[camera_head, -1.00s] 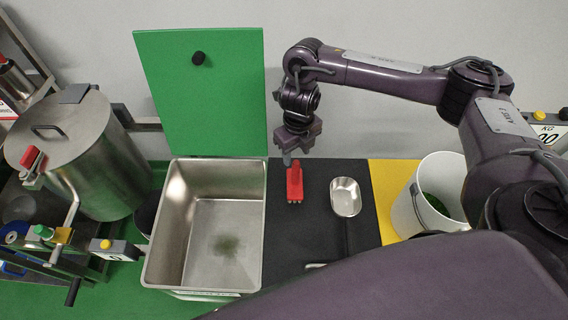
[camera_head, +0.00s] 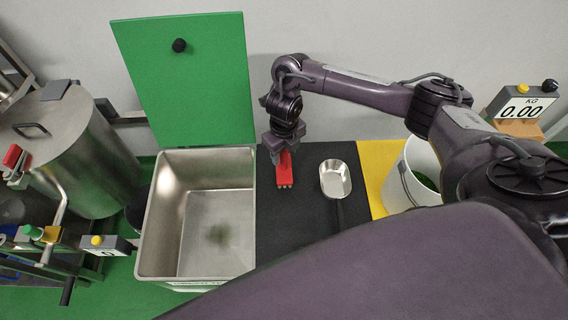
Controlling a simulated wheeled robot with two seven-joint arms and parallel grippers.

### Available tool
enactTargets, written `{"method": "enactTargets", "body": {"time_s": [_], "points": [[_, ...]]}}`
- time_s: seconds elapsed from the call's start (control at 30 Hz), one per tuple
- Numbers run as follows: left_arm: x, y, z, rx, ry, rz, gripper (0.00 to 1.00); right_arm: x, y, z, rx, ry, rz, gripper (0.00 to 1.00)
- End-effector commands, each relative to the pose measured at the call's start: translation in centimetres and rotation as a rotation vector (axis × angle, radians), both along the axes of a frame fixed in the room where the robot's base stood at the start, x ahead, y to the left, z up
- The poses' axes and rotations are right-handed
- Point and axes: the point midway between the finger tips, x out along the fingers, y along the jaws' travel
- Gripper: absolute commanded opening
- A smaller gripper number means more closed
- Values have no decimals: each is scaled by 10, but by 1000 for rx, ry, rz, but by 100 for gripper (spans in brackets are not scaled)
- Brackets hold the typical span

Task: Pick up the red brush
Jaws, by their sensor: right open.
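The red brush (camera_head: 285,172) stands on the black mat (camera_head: 300,222), just right of the steel bin. My right gripper (camera_head: 277,154) is directly above the brush's upper end, pointing down, with its fingers at the top of the red handle. It is open. I cannot tell whether the fingers touch the handle, and the gripper hides part of the brush's top. My left gripper is not in view.
A steel bin (camera_head: 158,215) with a raised green lid (camera_head: 190,85) stands left of the brush. A metal scoop (camera_head: 336,180) lies right of it. A white bucket (camera_head: 398,190) and a scale display (camera_head: 524,107) are farther right.

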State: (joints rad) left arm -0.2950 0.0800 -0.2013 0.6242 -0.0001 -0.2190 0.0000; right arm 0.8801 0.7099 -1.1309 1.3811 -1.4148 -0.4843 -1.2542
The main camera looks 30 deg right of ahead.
Motion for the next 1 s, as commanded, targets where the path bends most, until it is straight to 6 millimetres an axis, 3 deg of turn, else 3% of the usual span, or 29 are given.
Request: {"method": "enactTargets", "body": {"time_s": [0.07,0.37,0.77,1.0], "points": [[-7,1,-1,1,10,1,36,0,0,0,0,0,0,40],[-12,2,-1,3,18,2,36,0,0,0,0,0,0,0],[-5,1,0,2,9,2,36,0,0,2,0,-1,0,0],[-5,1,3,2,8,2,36,2,0,21,0,-4,1,0]]}}
